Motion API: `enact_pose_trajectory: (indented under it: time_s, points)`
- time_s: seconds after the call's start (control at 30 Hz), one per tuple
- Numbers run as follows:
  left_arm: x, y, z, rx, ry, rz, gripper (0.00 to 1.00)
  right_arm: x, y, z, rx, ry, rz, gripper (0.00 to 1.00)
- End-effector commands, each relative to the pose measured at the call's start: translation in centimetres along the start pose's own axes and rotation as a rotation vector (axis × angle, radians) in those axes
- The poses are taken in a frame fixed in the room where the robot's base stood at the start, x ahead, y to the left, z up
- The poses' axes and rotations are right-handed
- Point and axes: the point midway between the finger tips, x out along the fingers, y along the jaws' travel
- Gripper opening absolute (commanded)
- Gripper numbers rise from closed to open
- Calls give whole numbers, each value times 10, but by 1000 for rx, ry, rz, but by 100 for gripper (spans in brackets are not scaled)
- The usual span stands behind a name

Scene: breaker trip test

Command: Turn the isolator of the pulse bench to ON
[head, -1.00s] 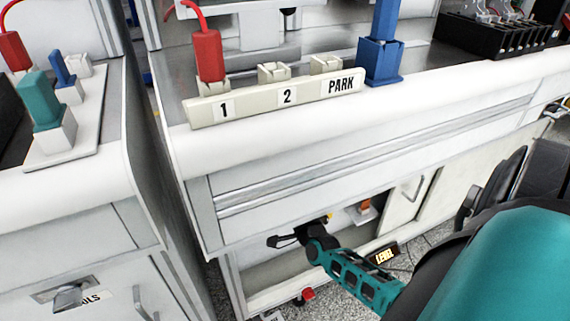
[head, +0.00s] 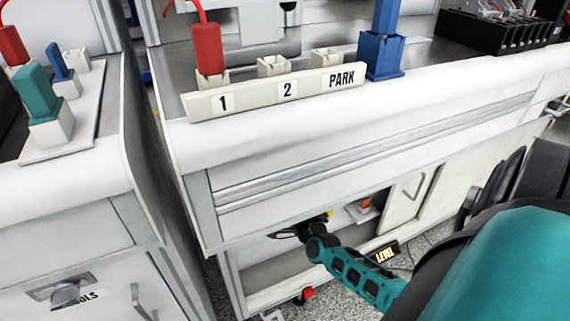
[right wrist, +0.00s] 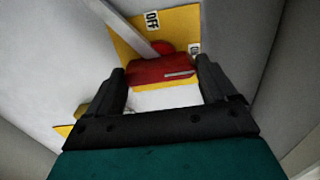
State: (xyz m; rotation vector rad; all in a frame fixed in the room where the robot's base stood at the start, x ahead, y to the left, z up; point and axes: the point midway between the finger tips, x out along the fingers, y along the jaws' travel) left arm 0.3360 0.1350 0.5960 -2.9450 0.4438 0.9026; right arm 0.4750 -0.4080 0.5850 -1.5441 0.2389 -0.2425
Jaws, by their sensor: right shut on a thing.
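The isolator shows in the right wrist view as a red handle (right wrist: 150,72) on a yellow plate (right wrist: 182,22). A label reading OFF (right wrist: 152,20) is on the plate above the handle, and a second label (right wrist: 195,48) beside the right finger is partly hidden. My right gripper (right wrist: 163,72) is shut on the red handle, one finger at each end. In the head view my right gripper (head: 287,234) reaches under the front of the bench, and its fingertips and the handle are hard to make out there. My left gripper is not in view.
The pulse bench (head: 330,150) has a strip marked 1, 2 and PARK (head: 275,95) with a red plug (head: 207,50) at 1. A blue plug (head: 383,45) stands beside PARK. Another cabinet (head: 70,200) stands close on the left. A grey bar (right wrist: 125,28) crosses the yellow plate.

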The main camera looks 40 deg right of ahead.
Motion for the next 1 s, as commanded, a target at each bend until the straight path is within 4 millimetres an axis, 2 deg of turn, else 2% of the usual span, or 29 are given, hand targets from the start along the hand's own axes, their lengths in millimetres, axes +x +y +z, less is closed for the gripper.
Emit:
enact_pose_trajectory:
  time_s: [0.13,0.17,0.3,0.53,0.67,0.77,1.0]
  points:
    - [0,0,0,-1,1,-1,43,-1,2,1,6,-1,4,55]
    - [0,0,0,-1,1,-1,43,-1,2,1,6,-1,4,88]
    - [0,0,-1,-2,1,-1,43,-1,1,1,5,-1,3,100]
    - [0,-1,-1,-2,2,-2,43,-1,0,0,2,0,2,100]
    - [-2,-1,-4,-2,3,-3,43,-12,0,0,2,0,4,100]
    - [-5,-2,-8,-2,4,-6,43,-28,-1,0,2,-1,6,100]
    - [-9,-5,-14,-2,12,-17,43,-83,-1,0,3,-1,7,100]
